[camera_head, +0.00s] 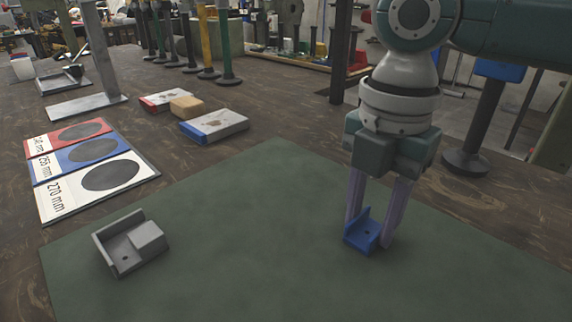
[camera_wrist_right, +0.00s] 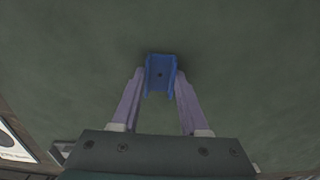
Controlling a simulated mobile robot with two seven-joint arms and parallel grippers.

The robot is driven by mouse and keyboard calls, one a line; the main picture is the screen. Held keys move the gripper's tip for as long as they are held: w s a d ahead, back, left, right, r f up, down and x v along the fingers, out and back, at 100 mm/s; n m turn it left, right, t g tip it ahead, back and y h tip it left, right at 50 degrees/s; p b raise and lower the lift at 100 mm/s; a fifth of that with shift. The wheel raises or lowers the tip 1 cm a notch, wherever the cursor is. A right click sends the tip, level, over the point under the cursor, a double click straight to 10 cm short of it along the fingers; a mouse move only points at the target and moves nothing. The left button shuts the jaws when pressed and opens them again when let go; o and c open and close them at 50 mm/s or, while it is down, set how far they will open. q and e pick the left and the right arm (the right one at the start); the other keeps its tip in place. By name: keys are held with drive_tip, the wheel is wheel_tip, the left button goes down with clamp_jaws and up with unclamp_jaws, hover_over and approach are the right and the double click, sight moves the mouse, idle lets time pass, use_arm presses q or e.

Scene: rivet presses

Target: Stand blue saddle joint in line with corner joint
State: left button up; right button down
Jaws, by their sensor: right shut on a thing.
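The blue saddle joint (camera_head: 364,232) is a small channel-shaped piece at the right of the green mat in the head view. My right gripper (camera_head: 372,232) points down and is shut on it, one finger on each side. In the right wrist view the saddle joint (camera_wrist_right: 160,74) sits between the fingertips of my right gripper (camera_wrist_right: 159,84), with a hole in its floor. It is at or just above the mat; I cannot tell which. My left gripper is not in view.
The green mat (camera_head: 240,270) is clear between the two joints. Marked plates in red, blue and white (camera_head: 95,180) lie left of it. A blue-edged block (camera_head: 214,125) and a wooden block (camera_head: 187,106) lie behind it. Several posts stand farther back.

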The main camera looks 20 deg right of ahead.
sight(366, 233)
drive_tip(key=shift+f, duration=0.1)
drive_tip(key=shift+c, duration=2.1)
unclamp_jaws()
wheel_tip(366, 233, up, 12)
drive_tip(key=p, duration=0.3)
drive_tip(key=shift+a, duration=0.1)
